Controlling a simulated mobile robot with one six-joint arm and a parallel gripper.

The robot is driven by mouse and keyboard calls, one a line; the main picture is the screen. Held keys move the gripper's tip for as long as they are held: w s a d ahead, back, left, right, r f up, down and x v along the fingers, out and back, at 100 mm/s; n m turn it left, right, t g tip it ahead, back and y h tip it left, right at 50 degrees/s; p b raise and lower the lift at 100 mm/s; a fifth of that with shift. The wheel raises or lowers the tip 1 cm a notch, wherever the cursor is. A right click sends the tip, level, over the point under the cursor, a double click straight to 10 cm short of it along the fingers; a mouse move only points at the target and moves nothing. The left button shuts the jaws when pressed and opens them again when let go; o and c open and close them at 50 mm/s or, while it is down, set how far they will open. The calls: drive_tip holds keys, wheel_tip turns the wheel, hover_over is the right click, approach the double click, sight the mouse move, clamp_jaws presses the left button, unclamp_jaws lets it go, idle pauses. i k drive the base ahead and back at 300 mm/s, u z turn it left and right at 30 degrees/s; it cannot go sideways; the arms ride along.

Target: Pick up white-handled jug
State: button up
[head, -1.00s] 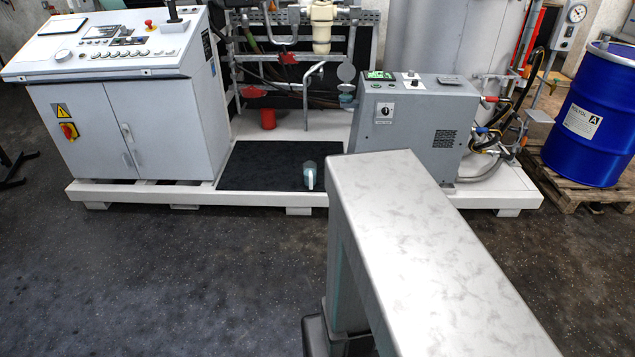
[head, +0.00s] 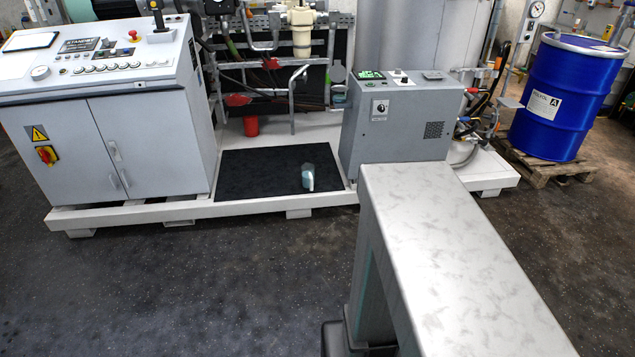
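The jug (head: 308,177) stands on a black mat (head: 240,178) on the white skid platform, near the mat's right edge. It is small in the head view, with a pale, whitish handle side facing me and a grey-green body. My gripper does not show in the head view. Only my large pale arm link fills the lower right, well in front of the jug and to its right.
A control cabinet (head: 120,140) stands left of the mat and a grey box unit (head: 400,125) right of it. A red funnel-like part (head: 251,125) and pipes are behind. A blue drum (head: 565,95) stands on a wooden pallet (head: 550,170) at right. The dark floor ahead is clear.

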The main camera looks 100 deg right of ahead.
sight(308, 169)
drive_tip(key=z, duration=0.4)
drive_tip(key=i, duration=0.75)
drive_tip(key=z, duration=0.65)
drive_tip(key=i, duration=0.7)
drive_tip(key=z, duration=0.75)
drive_tip(key=i, duration=0.7)
drive_tip(key=z, duration=0.7)
drive_tip(key=i, duration=0.75)
drive_tip(key=z, duration=0.6)
drive_tip(key=i, duration=0.85)
drive_tip(key=z, duration=0.25)
